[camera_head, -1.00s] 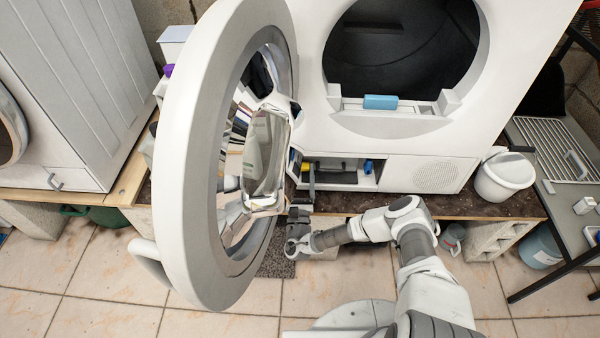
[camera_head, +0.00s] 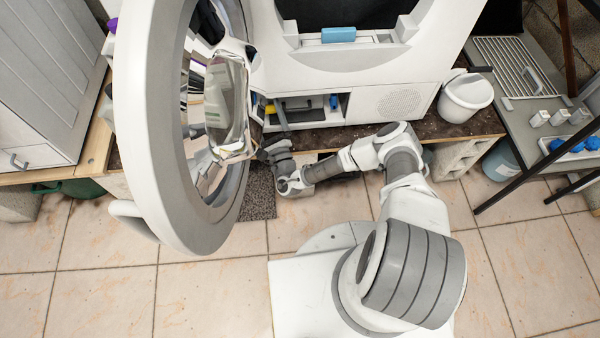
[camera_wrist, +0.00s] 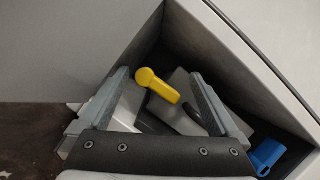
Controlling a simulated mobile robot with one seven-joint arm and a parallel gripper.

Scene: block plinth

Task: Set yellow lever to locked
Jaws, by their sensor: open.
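The yellow lever (camera_wrist: 158,85) shows in the wrist view between my gripper's two fingers, inside a dark recess. Its round end is at the upper left and its arm points down to the right. In the head view it is a small yellow spot (camera_head: 269,109) in the machine's lower opening. My gripper (camera_wrist: 160,76) is open, with a finger on either side of the lever; I see no clear contact. In the head view my gripper is low at that opening, beside the big round door, and its fingertips are hard to make out.
A blue lever (camera_wrist: 267,156) sits at the lower right of the recess, also visible in the head view (camera_head: 334,101). The open round door (camera_head: 150,120) stands close left of my arm. A white bucket (camera_head: 464,97) stands to the right. Recess walls closely surround my fingers.

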